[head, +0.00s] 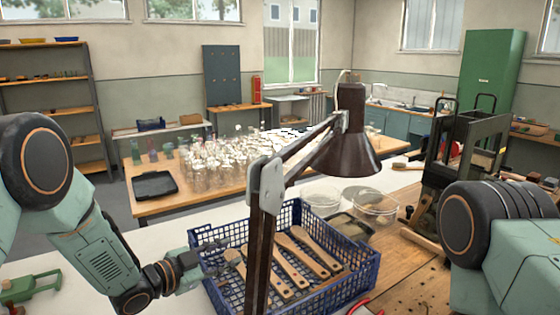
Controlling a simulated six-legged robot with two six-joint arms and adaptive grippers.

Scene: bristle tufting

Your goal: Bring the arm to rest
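My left arm comes in from the left and its gripper (214,257) is at the left wall of the blue crate (358,283). The fingers are small and dark against the crate mesh, so I cannot tell whether they are open or shut, or whether they touch the crate. Several wooden brush handles (318,250) lie side by side in the crate. One handle end is close to the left fingertips; I see no clear hold on it. My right arm shows at the right edge, but its gripper is out of the picture.
A dark desk lamp (345,150) stands in front of the crate and hides part of it. Glass dishes (375,207) sit behind the crate. A dark machine frame (465,150) stands at right. Glassware (225,152) and a black tray (154,185) are on the far table.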

